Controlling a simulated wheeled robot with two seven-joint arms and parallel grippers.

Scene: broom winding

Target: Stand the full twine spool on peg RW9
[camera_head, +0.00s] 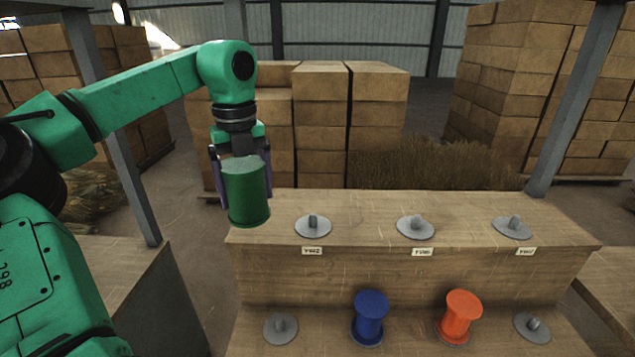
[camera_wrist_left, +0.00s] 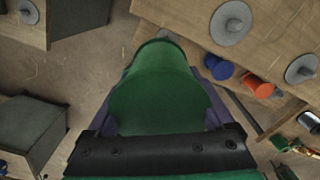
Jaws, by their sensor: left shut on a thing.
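My left gripper (camera_head: 244,185) is shut on a thick green spool (camera_head: 247,200), wound out to its rims. It holds the spool roughly upright, at the left end of the upper step of a wooden stand (camera_head: 400,275). The spool also fills the middle of the left wrist view (camera_wrist_left: 158,90). The upper step has three bare grey pegs on round bases: left (camera_head: 313,225), middle (camera_head: 416,226) and right (camera_head: 513,227). Small white labels sit below them; I cannot read them surely, so I cannot tell which is RW9. My right gripper is not in view.
On the lower step stand a blue spool (camera_head: 369,318) and an orange spool (camera_head: 460,316), both narrow-waisted. Bare pegs flank them at left (camera_head: 281,328) and right (camera_head: 532,327).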

